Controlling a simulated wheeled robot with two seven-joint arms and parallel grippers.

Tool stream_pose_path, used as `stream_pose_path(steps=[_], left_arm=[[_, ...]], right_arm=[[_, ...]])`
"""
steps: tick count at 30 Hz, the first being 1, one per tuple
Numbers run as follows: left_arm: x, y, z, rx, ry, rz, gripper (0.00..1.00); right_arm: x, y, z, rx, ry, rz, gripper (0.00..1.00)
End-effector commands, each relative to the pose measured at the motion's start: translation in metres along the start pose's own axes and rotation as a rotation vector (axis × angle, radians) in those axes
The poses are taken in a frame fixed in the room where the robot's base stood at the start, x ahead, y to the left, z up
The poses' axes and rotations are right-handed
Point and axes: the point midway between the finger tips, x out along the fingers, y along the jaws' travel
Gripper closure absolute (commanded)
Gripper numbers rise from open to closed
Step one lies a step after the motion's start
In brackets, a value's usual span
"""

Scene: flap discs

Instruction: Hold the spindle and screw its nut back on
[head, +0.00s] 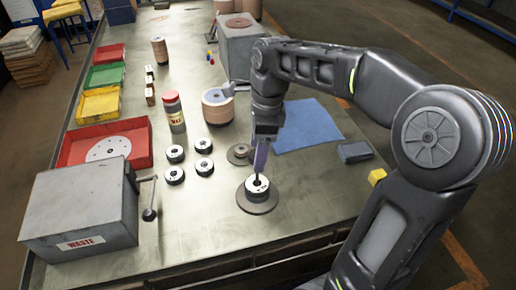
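A low round piece with a white top and dark centre (257,187) sits on a wide grey disc (262,208) near the front of the table; I take it for the spindle. My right gripper (259,172) points straight down over it, its narrow tip at the dark centre. I see the fingers edge-on, so their gap and any nut between them are hidden. A smaller brown-grey disc with a knob (240,153) lies just behind and left. My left gripper is not in view.
Several black pucks with white tops (204,146) lie to the left. A blue mat (307,126) and grey block (355,152) lie right.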

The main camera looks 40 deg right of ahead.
Motion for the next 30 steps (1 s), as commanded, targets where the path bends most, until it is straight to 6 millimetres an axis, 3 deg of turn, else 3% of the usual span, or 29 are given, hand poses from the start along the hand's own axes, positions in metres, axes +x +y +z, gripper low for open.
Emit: stream_pose_path(steps=[7,14,18,30], left_arm=[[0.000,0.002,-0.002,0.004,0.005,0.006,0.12],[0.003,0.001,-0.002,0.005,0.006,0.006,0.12],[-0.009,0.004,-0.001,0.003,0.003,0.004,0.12],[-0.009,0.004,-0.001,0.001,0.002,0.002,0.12]], right_arm=[[-0.011,-0.001,0.000,0.000,-0.001,-0.002,0.34],[-0.049,-0.001,0.001,0.000,-0.002,-0.004,0.34],[-0.073,0.000,0.001,0.000,-0.001,-0.001,0.34],[-0.078,0.000,0.000,0.000,0.000,0.000,0.34]])
